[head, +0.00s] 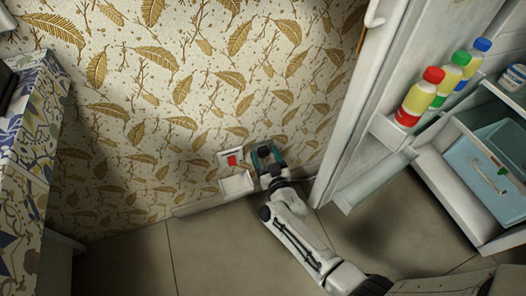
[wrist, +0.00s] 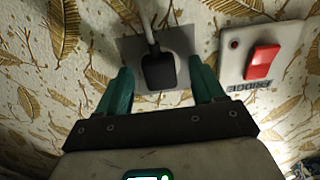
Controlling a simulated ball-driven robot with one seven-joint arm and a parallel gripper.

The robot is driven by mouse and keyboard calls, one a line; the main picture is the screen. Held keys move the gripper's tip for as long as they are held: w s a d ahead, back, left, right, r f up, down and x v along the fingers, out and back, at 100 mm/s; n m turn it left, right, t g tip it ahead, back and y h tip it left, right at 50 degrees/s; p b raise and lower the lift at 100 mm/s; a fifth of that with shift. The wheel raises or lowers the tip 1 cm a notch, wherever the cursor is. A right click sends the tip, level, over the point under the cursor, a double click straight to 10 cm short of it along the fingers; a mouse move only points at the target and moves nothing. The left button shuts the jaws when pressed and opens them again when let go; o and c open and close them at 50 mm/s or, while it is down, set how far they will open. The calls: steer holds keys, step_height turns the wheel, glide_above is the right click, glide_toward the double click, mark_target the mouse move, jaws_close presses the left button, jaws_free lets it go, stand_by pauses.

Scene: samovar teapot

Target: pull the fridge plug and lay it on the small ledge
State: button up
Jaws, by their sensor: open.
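The black fridge plug (wrist: 158,71) sits in a grey socket plate (wrist: 183,42) on the wall, with a pale cable (wrist: 147,22) running up from it. My gripper (wrist: 161,70) is open, its teal fingers on either side of the plug, with a visible gap on each side in the wrist view. I cannot tell how deep the fingers reach. In the head view my gripper (head: 266,157) is at the wall and hides the plug. The small white ledge (head: 237,184) is low on the wall, just left of my gripper.
A white switch plate with a red switch (wrist: 262,61) is beside the socket; the switch also shows in the head view (head: 232,160). The open fridge (head: 345,110) with several bottles (head: 418,97) stands right. A patterned cabinet (head: 28,140) stands left. The tiled floor (head: 130,262) between is clear.

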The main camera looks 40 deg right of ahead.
steer(key=shift+c, duration=0.4)
jaws_close()
stand_by(0.4)
steer(key=p+v, duration=0.3)
steer(key=v, duration=0.3)
stand_by(1.1)
